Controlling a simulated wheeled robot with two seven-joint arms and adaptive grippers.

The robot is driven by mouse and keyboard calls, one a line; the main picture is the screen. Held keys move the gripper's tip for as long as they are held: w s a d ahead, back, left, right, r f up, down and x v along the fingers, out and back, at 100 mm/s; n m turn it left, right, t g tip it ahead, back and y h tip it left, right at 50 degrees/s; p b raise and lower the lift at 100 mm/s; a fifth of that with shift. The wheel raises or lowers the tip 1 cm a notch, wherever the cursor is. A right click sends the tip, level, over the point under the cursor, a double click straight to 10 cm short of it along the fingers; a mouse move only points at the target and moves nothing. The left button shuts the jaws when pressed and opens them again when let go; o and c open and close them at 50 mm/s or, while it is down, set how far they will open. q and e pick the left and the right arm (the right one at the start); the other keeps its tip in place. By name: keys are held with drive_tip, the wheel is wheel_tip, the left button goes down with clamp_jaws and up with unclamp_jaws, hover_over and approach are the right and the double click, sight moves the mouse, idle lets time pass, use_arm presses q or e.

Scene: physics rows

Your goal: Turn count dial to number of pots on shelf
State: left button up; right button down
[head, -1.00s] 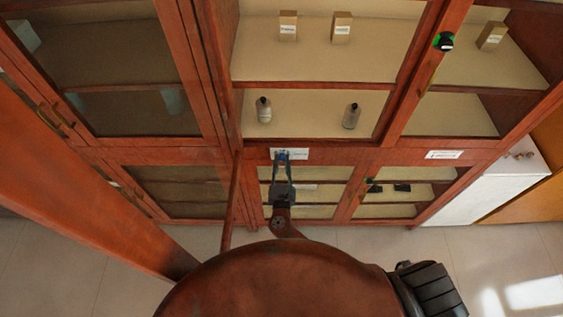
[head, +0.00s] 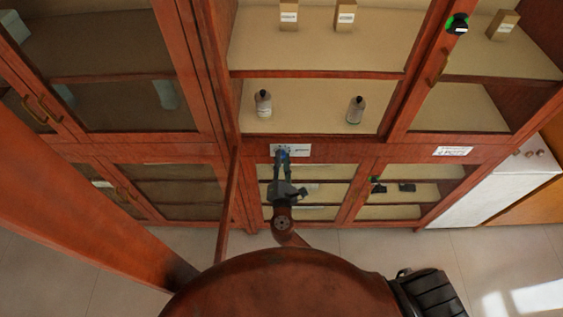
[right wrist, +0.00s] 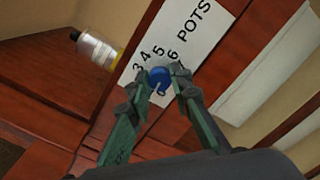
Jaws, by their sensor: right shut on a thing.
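The count dial is a small blue knob (right wrist: 159,77) on a white label (right wrist: 186,40) with several numbers and the word POTS. In the head view the label (head: 301,150) sits on the wooden rail between the upper and lower cabinet shelves. My right gripper (head: 283,160) reaches up to the dial, its fingers shut on the knob from both sides. Where the dial points is hard to tell. Two grey bottles with dark caps (head: 263,104) (head: 356,110) stand on the shelf above. No plainly recognisable pots show. My left gripper is not in view.
Small cardboard boxes (head: 289,16) (head: 345,16) stand on the higher shelf. A black knob with a green ring (head: 457,24) is on the upright at right. Another white label (head: 453,151) is on the right rail. A brown door edge (head: 90,190) crosses the left.

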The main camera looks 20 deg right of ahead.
drive_tip(key=shift+m+b, duration=3.2)
drive_tip(key=shift+m, duration=0.6)
drive_tip(key=c, duration=1.7)
unclamp_jaws()
drive_tip(key=shift+c, duration=0.2)
drive_tip(key=v, duration=1.2)
